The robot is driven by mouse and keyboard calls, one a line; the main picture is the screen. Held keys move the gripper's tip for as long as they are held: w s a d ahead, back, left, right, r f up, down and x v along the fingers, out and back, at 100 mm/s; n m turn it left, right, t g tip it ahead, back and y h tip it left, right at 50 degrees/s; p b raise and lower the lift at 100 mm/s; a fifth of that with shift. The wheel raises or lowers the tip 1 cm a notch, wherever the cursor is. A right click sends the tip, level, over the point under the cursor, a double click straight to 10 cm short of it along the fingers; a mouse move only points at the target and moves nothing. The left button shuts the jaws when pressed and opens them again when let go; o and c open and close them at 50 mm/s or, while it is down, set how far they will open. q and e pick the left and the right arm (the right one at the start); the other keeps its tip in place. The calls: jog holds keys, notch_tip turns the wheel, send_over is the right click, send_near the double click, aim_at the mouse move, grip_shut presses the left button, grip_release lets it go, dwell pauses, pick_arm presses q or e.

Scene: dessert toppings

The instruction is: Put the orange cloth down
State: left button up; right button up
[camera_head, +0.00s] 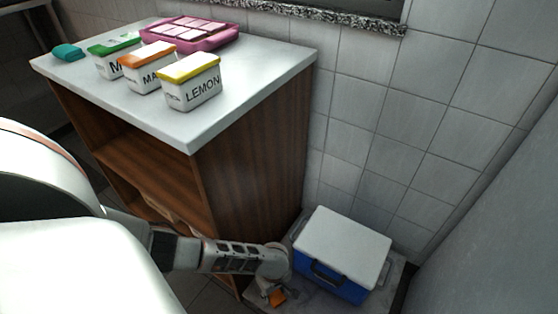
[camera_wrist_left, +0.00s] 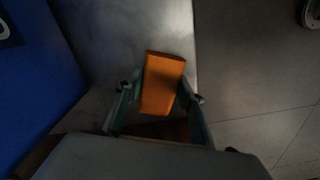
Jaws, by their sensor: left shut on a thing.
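The orange cloth (camera_head: 279,297) is a small folded block low in the head view, at the end of my left arm. My left gripper (camera_head: 273,291) is shut on it, beside the front left of the blue cooler. In the left wrist view the cloth (camera_wrist_left: 162,82) sticks out between the two fingers of the gripper (camera_wrist_left: 158,105), over a pale grey surface. I cannot tell whether the cloth touches that surface. My right gripper is not in view.
The blue cooler with a white lid (camera_head: 343,243) stands on a low grey slab (camera_head: 312,298) by the tiled wall. A wooden cabinet (camera_head: 255,150) carries tubs including LEMON (camera_head: 192,88), a pink tray (camera_head: 222,38) and a teal cloth (camera_head: 68,52). The slab's strip beside the cooler is narrow.

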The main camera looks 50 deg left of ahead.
pick_arm(q)
jog(key=shift+w+r, duration=0.1)
jog(key=shift+w, duration=0.05)
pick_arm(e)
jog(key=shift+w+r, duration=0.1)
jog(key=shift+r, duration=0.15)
pick_arm(q)
jog(key=shift+f, duration=0.25)
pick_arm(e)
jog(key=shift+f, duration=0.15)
pick_arm(q)
jog(key=shift+f, duration=0.15)
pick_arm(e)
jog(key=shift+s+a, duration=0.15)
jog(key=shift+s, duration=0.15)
